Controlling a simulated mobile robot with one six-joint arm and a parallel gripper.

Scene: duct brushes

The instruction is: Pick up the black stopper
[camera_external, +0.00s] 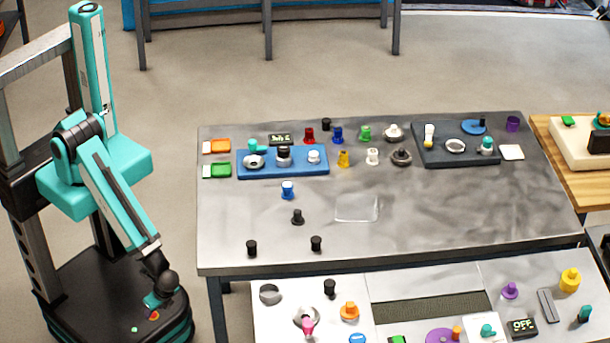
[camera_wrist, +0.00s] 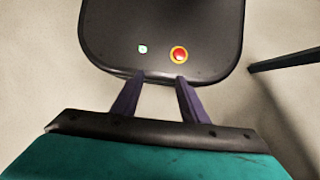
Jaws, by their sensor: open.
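Several small black pieces could be the black stopper, and I cannot tell which one is meant. Two upright black stoppers stand near the front edge of the grey table: a left one (camera_external: 251,247) and a right one (camera_external: 316,243). A dark, wider-based piece (camera_external: 297,217) stands behind them. Another black piece (camera_external: 326,124) is at the back, and one more (camera_external: 330,287) is on the nearer bench. My gripper (camera_wrist: 160,77) is open and empty, pointing down over my own base, left of the table and away from all of these. No stopper shows in the wrist view.
The grey table (camera_external: 450,215) has a blue tray (camera_external: 283,172) and a dark tray (camera_external: 470,160) with fittings at the back. A clear square (camera_external: 357,208) lies mid-table. The right front is bare. A nearer bench (camera_external: 390,278) carries more parts. A wooden table (camera_external: 560,150) stands right.

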